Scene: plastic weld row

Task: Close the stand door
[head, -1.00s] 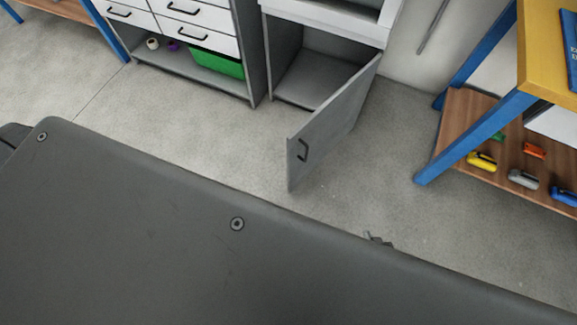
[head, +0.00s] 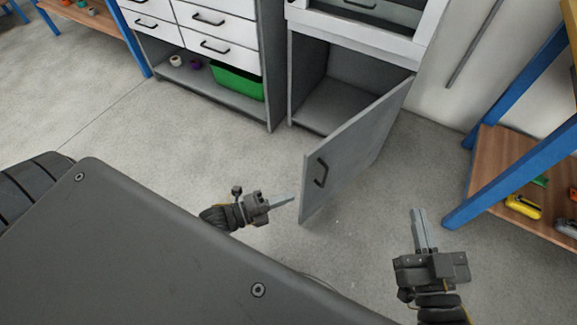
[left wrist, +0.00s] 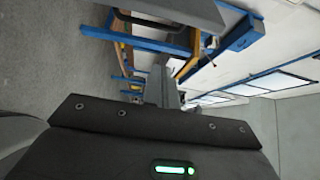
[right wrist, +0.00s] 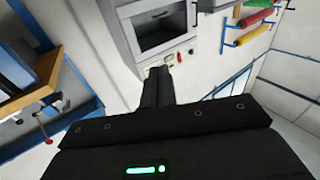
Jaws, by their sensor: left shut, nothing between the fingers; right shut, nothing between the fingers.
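The stand door (head: 355,150) is a grey panel with a black handle (head: 321,172). It stands wide open, hinged at the right side of the stand (head: 308,75), and its free edge points toward me. The stand's lower compartment looks empty. My left gripper (head: 292,198) is shut and empty, just left of the door's free lower edge; I cannot tell whether it touches. My right gripper (head: 419,212) is shut and empty, to the right of the door and apart from it. In the wrist views the shut fingers show, but the door cannot be made out.
A drawer cabinet (head: 272,60) with a green bin (head: 237,84) stands left of the stand. A blue-legged bench (head: 520,175) with tools on its wooden shelf is at the right. Grey floor (head: 190,150) is clear left of the door.

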